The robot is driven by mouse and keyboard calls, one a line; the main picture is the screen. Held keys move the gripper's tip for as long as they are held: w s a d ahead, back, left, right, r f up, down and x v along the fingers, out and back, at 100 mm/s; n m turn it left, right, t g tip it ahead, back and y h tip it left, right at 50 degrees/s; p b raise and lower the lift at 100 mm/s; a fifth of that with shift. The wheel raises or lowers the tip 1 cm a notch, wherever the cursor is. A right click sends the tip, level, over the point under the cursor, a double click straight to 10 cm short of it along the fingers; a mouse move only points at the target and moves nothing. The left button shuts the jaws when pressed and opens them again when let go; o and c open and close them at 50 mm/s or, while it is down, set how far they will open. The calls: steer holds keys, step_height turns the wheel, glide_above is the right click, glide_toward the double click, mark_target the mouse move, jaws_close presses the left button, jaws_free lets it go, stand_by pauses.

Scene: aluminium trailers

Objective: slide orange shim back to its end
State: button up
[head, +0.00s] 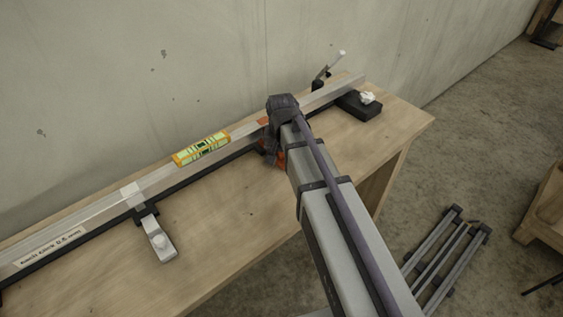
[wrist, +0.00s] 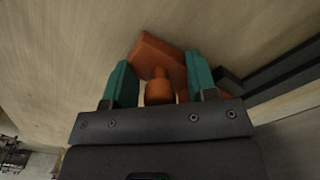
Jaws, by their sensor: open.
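The orange shim (wrist: 160,56), a flat block with a round orange knob (wrist: 159,88), shows in the wrist view. My gripper (wrist: 157,68) is open, with a teal finger on each side of the knob. A gap shows between the knob and each finger; contact with the block behind is hard to judge. In the head view my arm and wrist cover most of this spot. An orange piece (head: 280,158) shows beside my wrist, and a small orange patch (head: 263,122) lies against the aluminium rail (head: 165,180). I cannot tell which belongs to the shim.
A yellow-green spirit level (head: 201,148) lies on the rail, left of my wrist. A clamp (head: 157,240) sticks out at the front left. A black block (head: 358,106) and a lever (head: 328,70) stand at the right end. The bench (head: 225,215) is clear in front.

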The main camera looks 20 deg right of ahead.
steer(key=shift+r, duration=0.1)
jaws_close()
stand_by(0.3)
steer(key=shift+s, duration=0.1)
steer(key=shift+s+d, duration=0.35)
steer(key=shift+s, duration=0.35)
steer(key=shift+s+d, duration=0.3)
steer(key=shift+s, duration=0.45)
steer(key=shift+s+d, duration=0.35)
steer(key=shift+s, duration=0.35)
jaws_free()
